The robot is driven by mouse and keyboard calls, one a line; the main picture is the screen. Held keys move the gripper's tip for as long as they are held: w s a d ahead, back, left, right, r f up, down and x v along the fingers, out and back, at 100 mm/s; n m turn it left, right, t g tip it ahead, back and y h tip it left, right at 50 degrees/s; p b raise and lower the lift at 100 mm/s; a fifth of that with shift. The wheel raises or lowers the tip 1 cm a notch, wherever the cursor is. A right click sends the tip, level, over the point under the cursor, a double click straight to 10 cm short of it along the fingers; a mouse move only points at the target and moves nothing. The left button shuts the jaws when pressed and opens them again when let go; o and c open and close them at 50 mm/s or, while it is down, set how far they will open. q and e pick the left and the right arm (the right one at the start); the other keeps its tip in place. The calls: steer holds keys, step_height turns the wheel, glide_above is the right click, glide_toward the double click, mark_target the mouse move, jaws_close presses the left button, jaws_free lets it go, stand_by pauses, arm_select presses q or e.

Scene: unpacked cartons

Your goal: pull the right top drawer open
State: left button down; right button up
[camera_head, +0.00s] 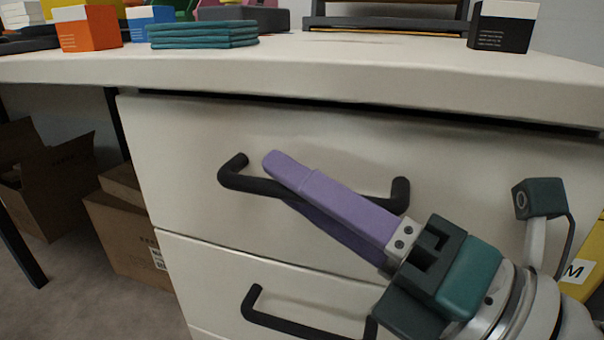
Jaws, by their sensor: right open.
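The top drawer (190,135) is a cream front under the desk top, with a black bar handle (240,186). Only a narrow dark gap shows above it, and its front looks flush with the drawer below. My right gripper (280,180) comes in from the lower right with its purple fingers at the handle. One finger lies over the bar and the other shows below and behind it, so the bar passes between them. The fingers are open; whether they touch the bar I cannot tell. My left gripper is not in view.
A lower drawer (215,275) with its own black handle (290,325) sits beneath. The desk top (330,60) overhangs above, carrying small boxes and teal stacked items (203,35). Cardboard cartons (130,235) stand on the floor at left. A yellow box (585,260) is at right.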

steer(key=shift+w+a, duration=0.1)
steer(key=shift+a, duration=0.05)
steer(key=shift+c, duration=0.2)
jaws_close()
stand_by(1.2)
